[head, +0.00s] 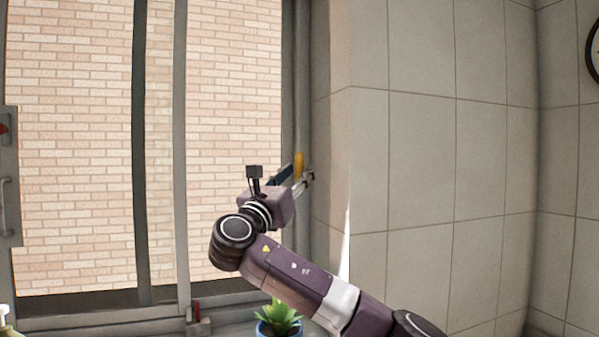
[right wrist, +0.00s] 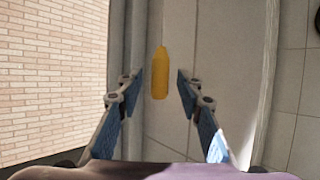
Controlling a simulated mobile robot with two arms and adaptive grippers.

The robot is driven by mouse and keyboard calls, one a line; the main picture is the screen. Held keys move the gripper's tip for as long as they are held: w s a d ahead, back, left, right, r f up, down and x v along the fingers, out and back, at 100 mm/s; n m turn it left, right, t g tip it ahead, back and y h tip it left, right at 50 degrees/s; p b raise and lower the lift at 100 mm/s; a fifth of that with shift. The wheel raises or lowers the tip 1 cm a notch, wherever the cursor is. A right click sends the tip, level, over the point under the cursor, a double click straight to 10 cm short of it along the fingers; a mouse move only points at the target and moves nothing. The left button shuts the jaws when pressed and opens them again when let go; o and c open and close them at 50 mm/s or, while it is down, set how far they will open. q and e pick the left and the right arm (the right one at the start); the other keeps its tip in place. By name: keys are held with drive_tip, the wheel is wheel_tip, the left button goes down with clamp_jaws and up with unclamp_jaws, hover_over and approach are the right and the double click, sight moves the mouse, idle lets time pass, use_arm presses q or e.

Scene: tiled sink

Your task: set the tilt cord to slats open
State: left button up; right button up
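The yellow handle (head: 299,163), which appears to be the end of the tilt cord, hangs by the right side of the window frame. In the right wrist view the yellow handle (right wrist: 160,73) is upright, with clear gaps between it and both fingers. My right gripper (head: 301,179) is at the handle, partly hidden behind its own wrist in the head view. The right gripper (right wrist: 156,77) is open, its blue-padded fingers on either side of the handle's line; the exact depth is hard to tell. No cord line or slats can be made out. My left gripper is not in view.
A window (head: 232,120) with grey frames looks onto a brick wall. A tiled wall (head: 420,150) stands close on the right. A potted plant (head: 279,318) and a soap bottle (head: 6,322) are at the bottom. A clock (head: 593,55) is cut off at the right edge.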

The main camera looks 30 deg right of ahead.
drive_tip(key=v, duration=1)
drive_tip(key=shift+a, duration=0.2)
